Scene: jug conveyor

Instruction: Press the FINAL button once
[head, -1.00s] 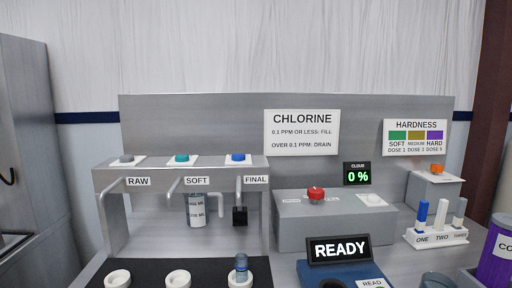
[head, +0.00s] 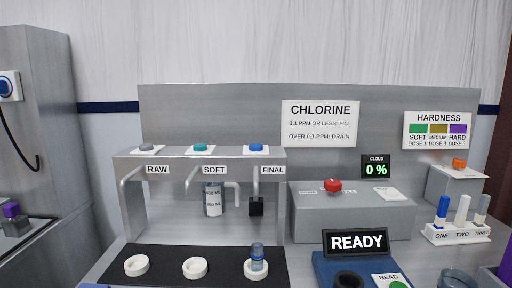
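The FINAL button (head: 256,147) is a blue cap on a white plate on top of the grey tap housing, above the FINAL label (head: 272,170). A teal button (head: 200,147) stands above the SOFT label and a grey button (head: 147,147) above the RAW label. Below the FINAL tap, a small clear bluish vial (head: 257,257) stands upright in the right white ring (head: 247,272) on the black mat. Neither of my grippers shows in the head view.
A grey box with a red button (head: 333,186) stands right of the taps. A READY display (head: 356,241) stands in front of it. A CLOUD display (head: 376,166) reads 0 %. A rack of several tubes (head: 456,234) is at the right. Two white rings on the mat are empty.

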